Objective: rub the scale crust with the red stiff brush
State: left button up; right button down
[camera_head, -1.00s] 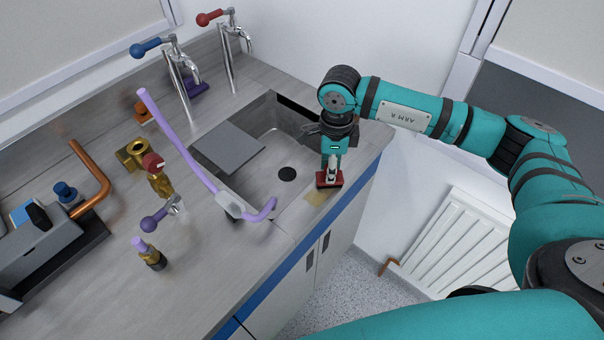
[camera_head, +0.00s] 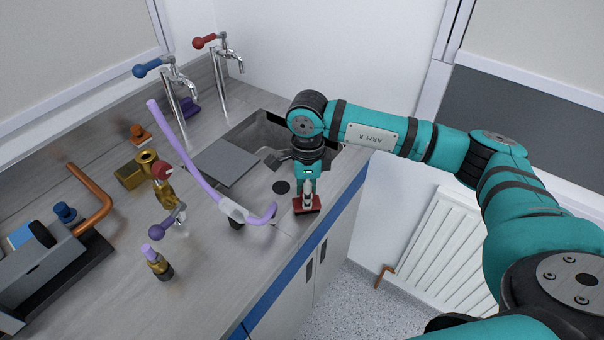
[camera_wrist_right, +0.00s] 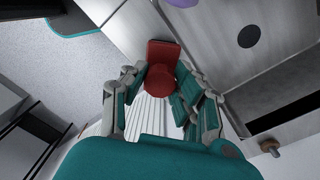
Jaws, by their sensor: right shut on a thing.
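The red stiff brush (camera_head: 307,205) is in my right gripper (camera_head: 308,188), over the strip of counter at the front edge of the sink. The right wrist view also shows the brush (camera_wrist_right: 163,55), with the fingers of my right gripper (camera_wrist_right: 160,78) shut around its round part. The tan scale crust, visible earlier beside the brush, is now hidden, apparently under it. I cannot tell whether the bristles touch the surface. My left gripper is not in view.
The sink (camera_head: 262,205) with a grey board (camera_head: 225,163) lies behind the brush. A purple hose (camera_head: 180,150) arches close by on the left. Brass fittings (camera_head: 158,262) and a copper pipe (camera_head: 95,205) crowd the left counter. A radiator (camera_head: 435,245) stands at the right.

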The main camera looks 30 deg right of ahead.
notch_tip(320, 180, up, 3)
jog(key=shift+w+f, duration=0.1)
jog(key=shift+f, duration=0.1)
jog(key=shift+w+d+r+p, duration=0.1)
jog(key=shift+d+r+p, duration=0.1)
jog(key=shift+r+p, duration=0.25)
jog(key=shift+d+r+p, duration=0.15)
jog(key=shift+r+p, duration=0.1)
jog(key=shift+r, duration=0.25)
jog(key=shift+a+r+p, duration=0.1)
jog(key=shift+r+p, duration=0.25)
jog(key=shift+r, duration=0.45)
jog(key=shift+r+p, duration=0.4)
jog(key=shift+r, duration=0.5)
